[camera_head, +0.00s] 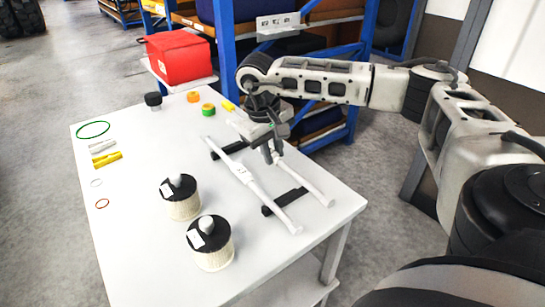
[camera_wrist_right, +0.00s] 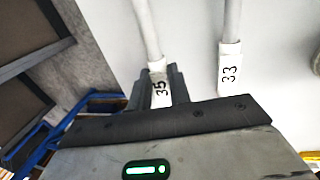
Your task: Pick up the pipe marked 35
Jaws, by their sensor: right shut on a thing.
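The pipe marked 35 (camera_wrist_right: 150,28) is a thin white tube with a thicker labelled sleeve, in the right wrist view. My right gripper (camera_wrist_right: 161,92) is shut on it at the label. In the head view the right gripper (camera_head: 273,156) comes down from above on the right-hand white pipe (camera_head: 308,182) and hides its upper part. I cannot tell whether this pipe touches its black supports or is just above them. A second white pipe (camera_head: 257,188), marked 33 in the right wrist view (camera_wrist_right: 230,72), lies beside it on the supports. My left gripper is out of view.
Two black support bars (camera_head: 283,202) lie on the white table (camera_head: 130,225). Two black-topped filters (camera_head: 184,207) stand left of the pipes. A red box (camera_head: 178,57) and blue shelving (camera_head: 225,45) stand behind.

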